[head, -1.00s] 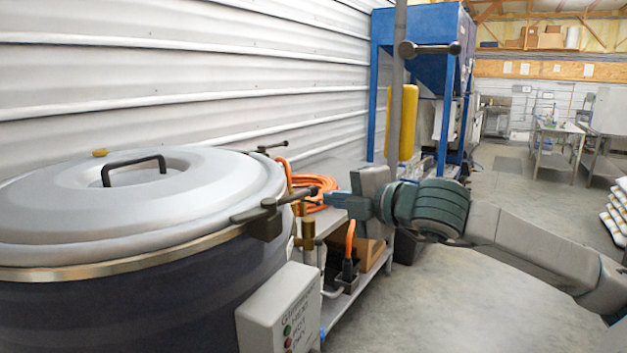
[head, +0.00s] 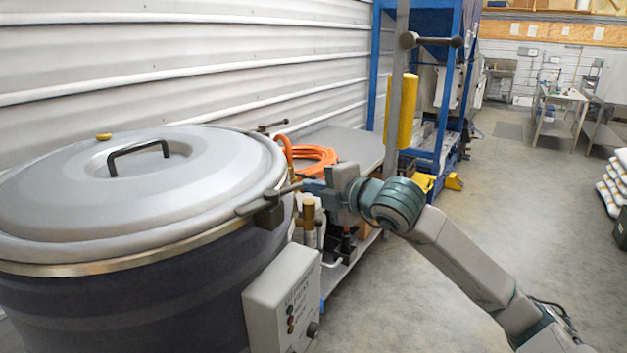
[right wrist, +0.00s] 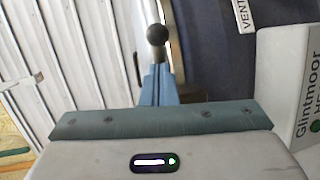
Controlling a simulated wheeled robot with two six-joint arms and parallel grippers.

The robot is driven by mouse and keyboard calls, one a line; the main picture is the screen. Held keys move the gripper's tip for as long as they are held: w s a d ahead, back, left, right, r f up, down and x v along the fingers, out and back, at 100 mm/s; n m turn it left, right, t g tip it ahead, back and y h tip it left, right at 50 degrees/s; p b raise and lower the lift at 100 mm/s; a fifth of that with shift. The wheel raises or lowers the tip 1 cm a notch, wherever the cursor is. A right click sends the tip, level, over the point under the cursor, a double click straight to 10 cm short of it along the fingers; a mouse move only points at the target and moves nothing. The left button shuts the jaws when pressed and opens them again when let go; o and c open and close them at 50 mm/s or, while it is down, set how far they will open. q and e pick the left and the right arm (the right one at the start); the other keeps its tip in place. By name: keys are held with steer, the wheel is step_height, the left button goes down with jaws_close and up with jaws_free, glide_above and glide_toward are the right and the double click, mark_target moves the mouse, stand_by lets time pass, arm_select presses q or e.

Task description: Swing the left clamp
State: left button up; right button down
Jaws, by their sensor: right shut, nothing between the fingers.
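A clamp (head: 268,212) with a dark bar handle sits on the near right rim of a large dark vessel (head: 130,315) with a grey domed lid (head: 60,195). The bar lies across the rim, its outer end pointing toward my right gripper (head: 308,187). That gripper is shut and empty, its tips at the bar's outer end; contact is unclear. In the right wrist view a dark ball knob (right wrist: 157,34) shows at the tips of the blue fingers (right wrist: 158,80). Another clamp (head: 270,126) is on the far rim. My left gripper is out of view.
A grey control box (head: 282,300) is on the vessel's front. A bench (head: 345,143) with a coiled orange hose (head: 318,158) stands behind my right gripper. A grey post (head: 397,100) and blue frame (head: 447,120) rise beyond. Floor (head: 540,220) at right is open.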

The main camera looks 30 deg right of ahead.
steer(key=shift+w, duration=0.15)
stand_by(0.3)
steer(key=w+n+g+y+b, duration=0.1)
steer(key=w+n+y+b, duration=0.1)
steer(key=w+y+b, duration=0.1)
steer(key=shift+d+n+y+b, duration=0.15)
steer(key=shift+n+y+b, duration=0.2)
steer(key=shift+b, duration=0.2)
steer(key=shift+d, duration=0.1)
